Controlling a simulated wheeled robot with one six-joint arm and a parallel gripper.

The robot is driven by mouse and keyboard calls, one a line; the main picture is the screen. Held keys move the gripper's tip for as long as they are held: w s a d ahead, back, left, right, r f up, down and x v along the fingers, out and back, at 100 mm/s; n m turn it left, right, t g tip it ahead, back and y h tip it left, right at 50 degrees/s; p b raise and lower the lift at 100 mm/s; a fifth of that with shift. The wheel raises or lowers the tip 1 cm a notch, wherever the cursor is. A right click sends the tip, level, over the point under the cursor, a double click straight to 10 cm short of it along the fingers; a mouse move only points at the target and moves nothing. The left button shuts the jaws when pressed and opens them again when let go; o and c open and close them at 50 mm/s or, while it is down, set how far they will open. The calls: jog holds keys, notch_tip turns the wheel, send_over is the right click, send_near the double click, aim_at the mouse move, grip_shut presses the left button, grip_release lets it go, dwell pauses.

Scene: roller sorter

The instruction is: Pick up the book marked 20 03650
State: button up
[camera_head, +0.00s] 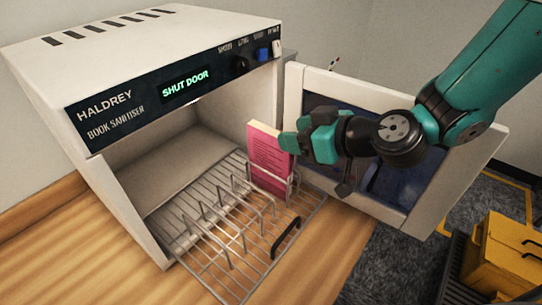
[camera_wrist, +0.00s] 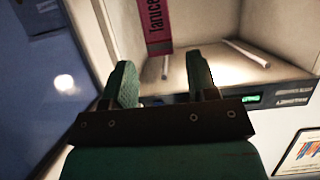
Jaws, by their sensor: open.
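A pink book (camera_head: 267,162) stands upright in the wire rack (camera_head: 214,262) at the mouth of the book sanitiser, at the rack's right end. Its cover text is too small to read, and I cannot make out the mark 20 03650. My gripper (camera_head: 290,143) is at the book's upper right edge, coming from the right. In the wrist view the book's pink spine (camera_wrist: 158,28) with dark lettering lies ahead, in line with the gap between the fingertips. My gripper (camera_wrist: 161,62) is open with nothing between its fingers.
The white sanitiser (camera_head: 150,40) stands on a wooden counter (camera_head: 60,255), its display (camera_head: 185,87) reading "SHUT DOOR". Its door (camera_head: 430,190) hangs open behind my gripper. The rack's other slots look empty. A yellow crate (camera_head: 505,262) is at lower right.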

aim_at(274, 133)
jog(key=p+x, duration=0.3)
jog(key=x, duration=0.1)
jog(key=shift+s+a+r, duration=0.1)
jog(key=shift+a, duration=0.2)
jog(key=shift+w+a+f, duration=0.25)
grip_shut()
